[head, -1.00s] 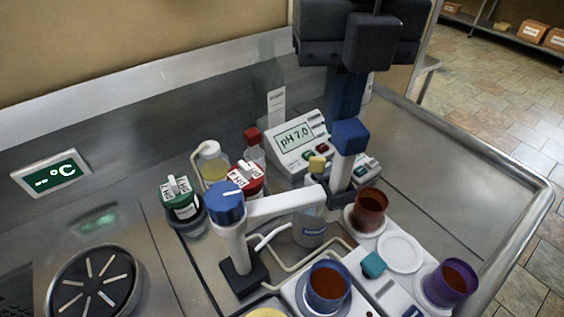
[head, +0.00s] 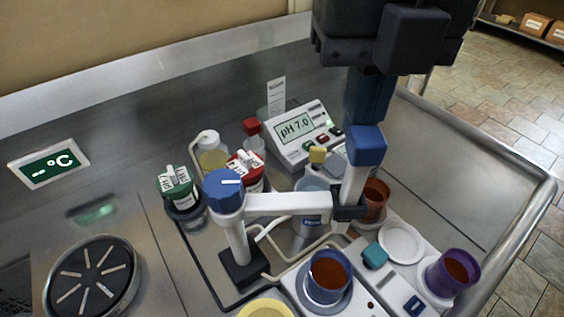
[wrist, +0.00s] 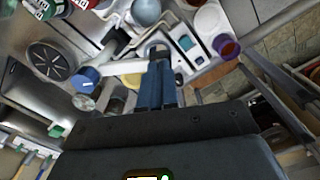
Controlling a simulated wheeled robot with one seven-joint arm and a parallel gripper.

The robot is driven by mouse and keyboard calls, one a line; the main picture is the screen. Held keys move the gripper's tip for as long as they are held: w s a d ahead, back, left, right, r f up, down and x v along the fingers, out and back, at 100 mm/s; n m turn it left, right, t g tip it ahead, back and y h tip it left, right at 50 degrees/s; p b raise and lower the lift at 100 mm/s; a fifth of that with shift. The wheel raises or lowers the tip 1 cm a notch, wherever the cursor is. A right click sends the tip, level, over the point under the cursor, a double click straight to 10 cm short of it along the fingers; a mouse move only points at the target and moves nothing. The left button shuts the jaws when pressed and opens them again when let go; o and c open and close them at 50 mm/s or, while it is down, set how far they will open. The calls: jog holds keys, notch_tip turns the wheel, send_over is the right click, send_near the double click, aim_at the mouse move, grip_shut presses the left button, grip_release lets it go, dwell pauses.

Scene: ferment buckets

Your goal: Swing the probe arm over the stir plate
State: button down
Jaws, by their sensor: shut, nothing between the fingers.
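The probe arm (head: 285,205) is a white bar reaching right from a blue-capped post on a dark base. Its far end carries an upright white probe holder with a blue top (head: 367,146). My gripper (head: 368,98) comes down behind this end, its blue fingers shut and empty; the tips are hidden in the head view. In the wrist view the shut fingers (wrist: 158,75) lie against or close beside the bar's end; contact is unclear. A white stir plate (head: 300,295) bears a blue cup of brown liquid (head: 329,275), in front of the bar's end.
A brown cup (head: 376,196) stands close behind the probe end. A white round pad (head: 400,243) and a purple cup (head: 452,273) are at right. The pH meter (head: 300,130), bottles and green-lidded (head: 178,190) and red-lidded jars stand behind. The counter at far right is bare.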

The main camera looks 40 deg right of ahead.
aim_at(380, 144)
jog(key=shift+s+a+f+b, duration=0.1)
jog(key=shift+s+b, duration=0.25)
jog(key=shift+b, duration=0.25)
jog(key=shift+s, duration=0.1)
jog(key=shift+s+a+f+b, duration=0.1)
jog(key=shift+b, duration=0.5)
jog(key=s+b, duration=0.1)
jog(key=b, duration=0.1)
jog(key=shift+a+b, duration=0.35)
jog(key=shift+b, duration=0.05)
jog(key=shift+s+a+b, duration=0.25)
jog(key=shift+s+b, duration=0.2)
jog(key=shift+b, duration=0.2)
jog(key=shift+s+a, duration=0.1)
jog(key=shift+s, duration=0.15)
jog(key=shift+w+d+r+p, duration=0.3)
jog(key=shift+w+d, duration=0.15)
jog(key=shift+w, duration=0.15)
